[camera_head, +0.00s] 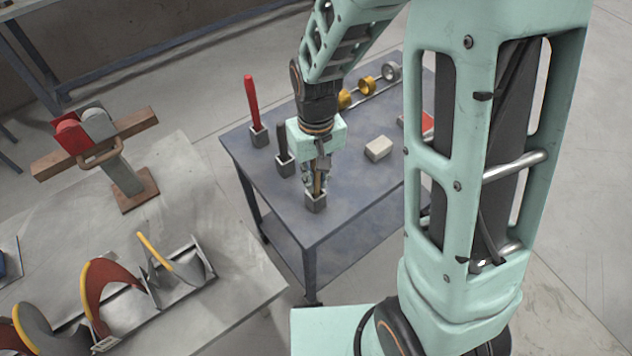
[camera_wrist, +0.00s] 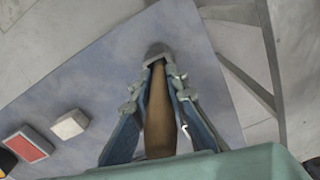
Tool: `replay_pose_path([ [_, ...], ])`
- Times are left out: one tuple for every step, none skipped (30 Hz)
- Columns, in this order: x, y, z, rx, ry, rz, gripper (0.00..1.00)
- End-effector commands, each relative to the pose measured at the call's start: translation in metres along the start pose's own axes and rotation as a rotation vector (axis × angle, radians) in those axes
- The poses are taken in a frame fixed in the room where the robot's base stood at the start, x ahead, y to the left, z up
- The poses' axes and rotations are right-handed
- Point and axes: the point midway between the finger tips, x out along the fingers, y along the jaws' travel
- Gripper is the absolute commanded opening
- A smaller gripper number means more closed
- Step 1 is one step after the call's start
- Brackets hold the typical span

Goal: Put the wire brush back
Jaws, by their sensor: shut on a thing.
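The wire brush shows as a brown wooden handle (camera_wrist: 158,115) in the wrist view. My gripper (camera_head: 317,178) is shut on this handle, pointing down over the near end of the blue-grey table (camera_head: 335,222). The handle's lower end is at a small grey square holder (camera_head: 316,203), also seen at the fingertips in the wrist view (camera_wrist: 158,52). It appears to be inside the holder, but how deep it sits is hidden by the fingers. The brush's bristles cannot be made out.
Two similar holders stand behind, one with a red-handled tool (camera_head: 251,100), one with a dark-handled tool (camera_head: 282,143). A pale block (camera_head: 378,149) and a rod with rings (camera_head: 367,84) lie on the table. A workbench (camera_head: 215,215) with auger parts (camera_head: 110,285) is at left.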

Motion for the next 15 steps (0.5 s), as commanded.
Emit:
replay_pose_path([
  [-0.0011,0.0,-0.0002,0.0,0.001,0.0,0.0],
  [-0.0015,0.0,-0.0002,0.0,0.001,0.0,0.0],
  [-0.0016,0.0,-0.0002,0.0,0.001,0.0,0.0],
  [-0.0016,0.0,-0.0002,0.0,0.001,0.0,0.0],
  [-0.0015,0.0,-0.0002,0.0,0.001,0.0,0.0],
  [-0.0008,0.0,-0.0001,0.0,0.0,0.0,0.0],
  [0.0003,0.0,-0.0001,0.0,0.0,0.0,0.0],
  [0.0015,0.0,-0.0001,0.0,0.0,0.0,0.0],
  [0.0031,0.0,-0.0001,0.0,0.0,0.0,0.0],
  [0.003,0.0,0.0,0.0,0.0,0.0,0.15],
  [0.0021,0.0,-0.0001,0.0,0.0,0.0,0.18],
  [0.0019,0.0,0.0,0.0,0.0,0.0,0.22],
  [0.0019,0.0,0.0,0.0,0.0,0.0,0.26],
  [0.0019,0.0,0.0,0.0,0.0,0.0,0.29],
  [0.0019,0.0,0.0,0.0,0.0,0.0,0.31],
])
